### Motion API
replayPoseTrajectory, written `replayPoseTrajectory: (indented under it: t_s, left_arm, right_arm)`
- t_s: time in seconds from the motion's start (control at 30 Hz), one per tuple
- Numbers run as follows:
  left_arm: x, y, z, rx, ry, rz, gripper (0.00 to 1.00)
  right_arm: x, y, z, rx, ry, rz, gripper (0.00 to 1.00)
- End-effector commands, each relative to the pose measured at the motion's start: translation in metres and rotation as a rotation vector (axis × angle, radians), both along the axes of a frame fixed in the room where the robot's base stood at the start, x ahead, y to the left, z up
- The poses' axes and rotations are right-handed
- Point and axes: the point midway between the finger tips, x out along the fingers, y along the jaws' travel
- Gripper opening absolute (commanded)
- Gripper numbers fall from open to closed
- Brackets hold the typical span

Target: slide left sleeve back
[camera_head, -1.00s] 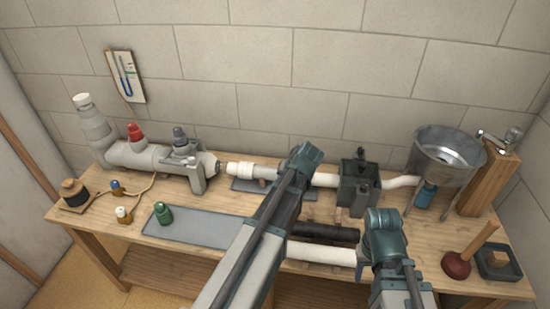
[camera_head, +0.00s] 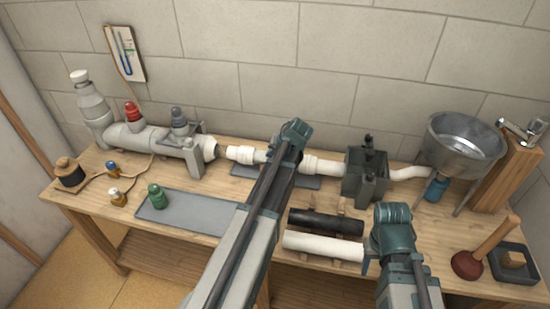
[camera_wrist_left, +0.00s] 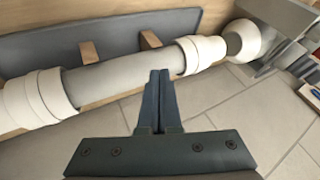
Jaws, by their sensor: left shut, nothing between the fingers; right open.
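The left sleeve (camera_head: 240,154) is a white collar at the left end of the white pipe (camera_wrist_left: 125,73) on the bench. It also shows in the left wrist view (camera_wrist_left: 200,53), right of my fingers. A second white collar (camera_head: 312,164) sits further right on the pipe, and it fills the left edge of the wrist view (camera_wrist_left: 40,98). My left gripper (camera_wrist_left: 160,80) is shut and empty. Its fingertips appear over the pipe between the two collars; contact cannot be told. My right gripper (camera_head: 372,264) is open near the front pipes, its fingers mostly hidden.
The grey pipe's open end (camera_head: 211,148) faces the sleeve across a small gap. A dark vise (camera_head: 367,175) stands to the right. A black pipe (camera_head: 325,222) and a white pipe (camera_head: 322,246) lie in front. The blue-grey mat (camera_head: 200,212) has clear room.

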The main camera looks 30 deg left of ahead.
Motion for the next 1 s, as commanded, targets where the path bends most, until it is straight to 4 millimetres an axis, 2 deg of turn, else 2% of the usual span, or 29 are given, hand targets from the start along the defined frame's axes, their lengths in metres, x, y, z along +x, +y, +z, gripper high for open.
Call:
replayPoseTrajectory:
  t_s: [0.03,0.17,0.2,0.47,1.0]
  left_arm:
    - [0.004,0.006,-0.015,-0.001,0.000,0.002,0.00]
    - [0.009,0.017,-0.030,-0.001,0.000,0.001,0.00]
    - [0.004,0.024,-0.022,-0.001,-0.001,0.003,0.00]
    - [-0.002,0.049,-0.020,-0.001,0.000,0.002,0.00]
    - [-0.004,0.057,-0.021,0.000,-0.001,0.001,0.00]
  right_arm:
    - [0.000,0.000,-0.015,0.000,0.000,0.000,0.50]
    - [0.000,0.000,-0.030,0.000,0.000,0.000,0.50]
    - [0.000,0.000,-0.022,0.000,0.000,0.000,0.50]
    - [0.000,0.000,-0.020,0.000,0.000,0.000,0.50]
    - [0.000,0.000,-0.021,0.000,0.000,0.000,0.50]
